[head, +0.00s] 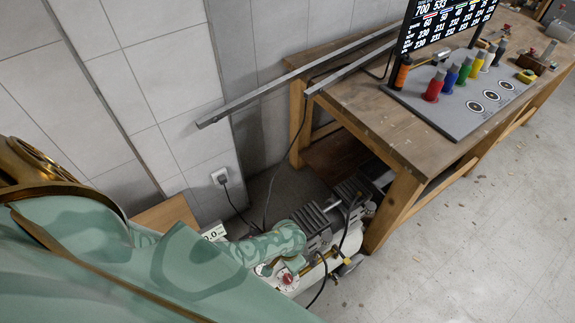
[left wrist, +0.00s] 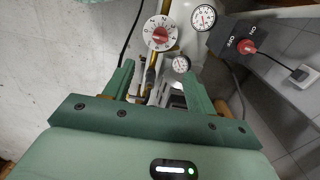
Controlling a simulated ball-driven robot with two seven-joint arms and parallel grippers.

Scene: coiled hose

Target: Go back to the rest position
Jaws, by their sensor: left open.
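My left arm comes in from the left in the head view, green and patterned, and ends over the compressor (head: 323,236) on the floor. My left gripper shows in the left wrist view (left wrist: 161,84) with its two green fingers apart and nothing clearly held. A brass fitting and a hose end lie beyond and between the fingers; I cannot tell whether they touch. A white dial with a red centre (left wrist: 160,33) is just ahead of the fingertips. In the head view the left fingers are too small to make out clearly. My right gripper is in neither view.
Two gauges (left wrist: 203,17) and a black switch box with a red knob (left wrist: 240,47) are close to the left gripper. A wooden workbench (head: 345,107) with coloured spools and a screen stands right of the compressor. A tiled wall (head: 150,75) is behind.

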